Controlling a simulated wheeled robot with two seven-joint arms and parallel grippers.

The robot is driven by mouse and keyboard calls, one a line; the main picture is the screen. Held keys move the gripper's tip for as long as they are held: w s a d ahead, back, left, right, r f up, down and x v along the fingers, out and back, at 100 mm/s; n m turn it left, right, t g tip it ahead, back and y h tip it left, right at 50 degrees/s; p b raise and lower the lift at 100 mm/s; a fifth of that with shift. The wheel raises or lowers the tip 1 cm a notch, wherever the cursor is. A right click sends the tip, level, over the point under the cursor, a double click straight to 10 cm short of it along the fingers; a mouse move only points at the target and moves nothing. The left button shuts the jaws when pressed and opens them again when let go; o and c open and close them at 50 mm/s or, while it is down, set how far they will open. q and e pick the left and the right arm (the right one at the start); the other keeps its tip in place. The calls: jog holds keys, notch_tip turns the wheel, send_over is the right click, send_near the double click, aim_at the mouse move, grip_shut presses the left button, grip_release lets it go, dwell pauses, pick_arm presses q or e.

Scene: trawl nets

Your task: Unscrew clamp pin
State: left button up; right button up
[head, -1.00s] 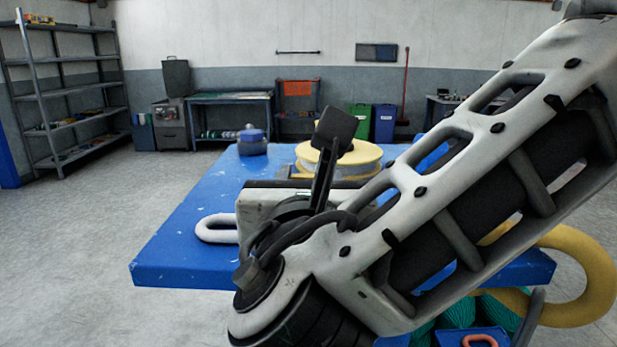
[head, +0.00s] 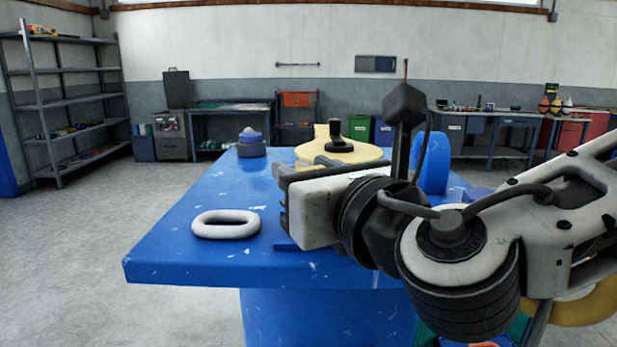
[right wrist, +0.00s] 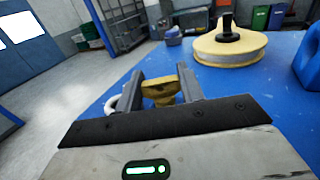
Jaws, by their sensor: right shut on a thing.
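My right gripper (head: 283,212) is low over the blue table, with its white body seen side-on in the head view. In the right wrist view, its two grey fingers (right wrist: 160,88) are shut on a brass-coloured piece (right wrist: 160,95) with a flared top. This looks like the head of the clamp pin; its lower part is hidden by the gripper. In the head view the gripper body hides the piece. A pale oval link (head: 225,234) lies on the table to the left of the gripper and shows partly behind the left finger in the wrist view. My left gripper is not in view.
The blue table (head: 185,255) has free room at its left. A yellow-flanged spool (head: 312,153) with a black knob (head: 335,132) stands behind the gripper. A blue rounded object (head: 432,160) stands behind the wrist.

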jog(key=shift+f+n+g+y, duration=0.1)
jog(key=shift+n+g+y, duration=0.2)
jog(key=shift+n+y, duration=0.15)
jog(key=o, duration=1)
